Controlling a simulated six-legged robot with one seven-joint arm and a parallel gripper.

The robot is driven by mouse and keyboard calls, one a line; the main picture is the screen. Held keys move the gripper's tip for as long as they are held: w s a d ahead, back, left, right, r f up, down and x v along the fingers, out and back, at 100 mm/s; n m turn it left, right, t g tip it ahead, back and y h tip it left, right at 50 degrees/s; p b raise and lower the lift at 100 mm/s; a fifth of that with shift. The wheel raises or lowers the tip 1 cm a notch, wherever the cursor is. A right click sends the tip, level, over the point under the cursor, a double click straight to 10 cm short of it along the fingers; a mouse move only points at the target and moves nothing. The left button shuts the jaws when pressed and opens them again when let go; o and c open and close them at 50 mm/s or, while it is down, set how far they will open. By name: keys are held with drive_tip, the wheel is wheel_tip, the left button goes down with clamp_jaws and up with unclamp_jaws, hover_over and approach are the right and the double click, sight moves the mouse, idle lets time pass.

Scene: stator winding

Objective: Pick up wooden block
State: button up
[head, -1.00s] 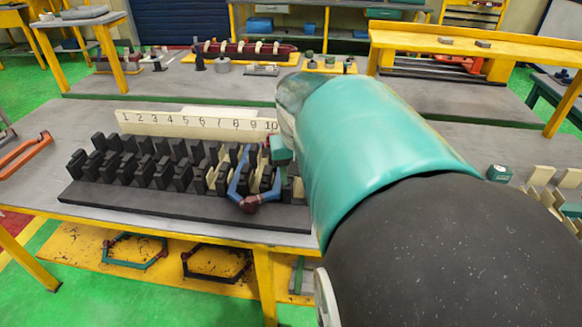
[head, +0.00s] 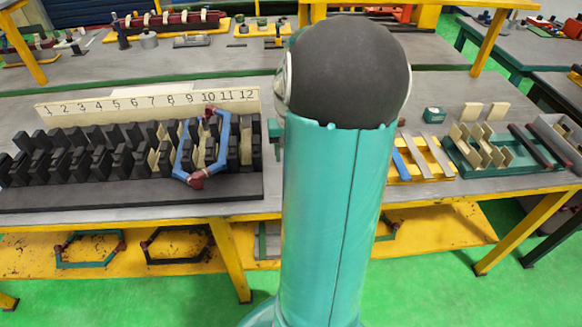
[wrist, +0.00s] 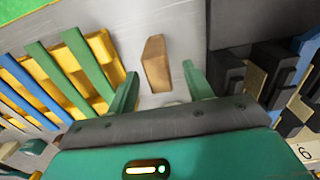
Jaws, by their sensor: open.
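A light-brown wooden block (wrist: 156,62) lies on the grey table top in the wrist view. My gripper (wrist: 161,75) is open, with one green finger on each side of the block's near end. The fingers look apart from the block, and their height above the table is hard to judge. In the head view my arm hides that block and most of my gripper. Other wooden pieces (head: 485,145) stand in a green tray at the right of the head view.
The slotted black stator block (head: 110,195) with a blue coil (head: 184,150) stands left of my arm, before a numbered board (head: 150,100). Right of my arm are a yellow rack of strips (head: 432,160) and a small green box (head: 434,114). Bare table surrounds the wooden block.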

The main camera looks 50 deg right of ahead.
drive_tip(key=shift+s+f, duration=0.1)
drive_tip(key=shift+f, duration=2.6)
clamp_jaws()
